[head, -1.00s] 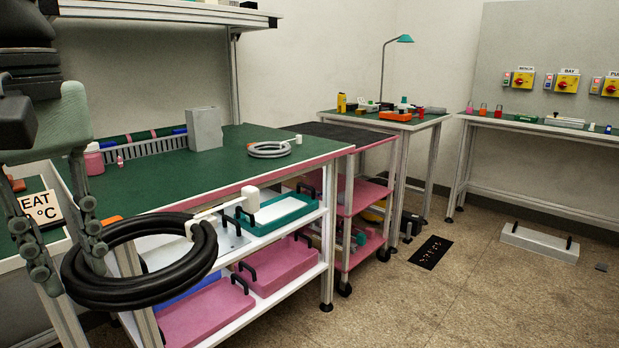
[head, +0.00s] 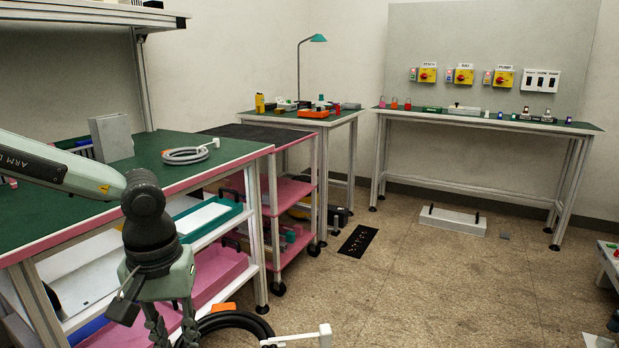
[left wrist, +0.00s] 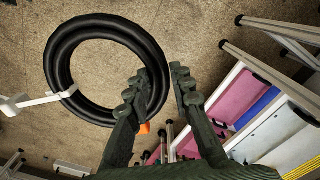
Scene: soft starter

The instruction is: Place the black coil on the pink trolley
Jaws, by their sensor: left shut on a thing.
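The black coil (head: 245,318) is a thick ring with a white strap and arm on it, partly cut off at the bottom of the head view. My left gripper (head: 172,338) is shut on the coil; the left wrist view shows the coil (left wrist: 57,70) with its side at the fingers (left wrist: 157,92). The coil hangs in front of the near bench, above the floor. The pink trolley (head: 287,195) stands beyond the near bench, with pink shelves and a dark top (head: 262,132). My right gripper is not in view.
The near green bench (head: 70,200) carries a grey coil (head: 188,154) and a grey box (head: 111,138). A second bench (head: 345,118) stands behind the trolley. Open floor (head: 400,290) lies to the right, with a grey block (head: 452,222) and black mat (head: 358,241).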

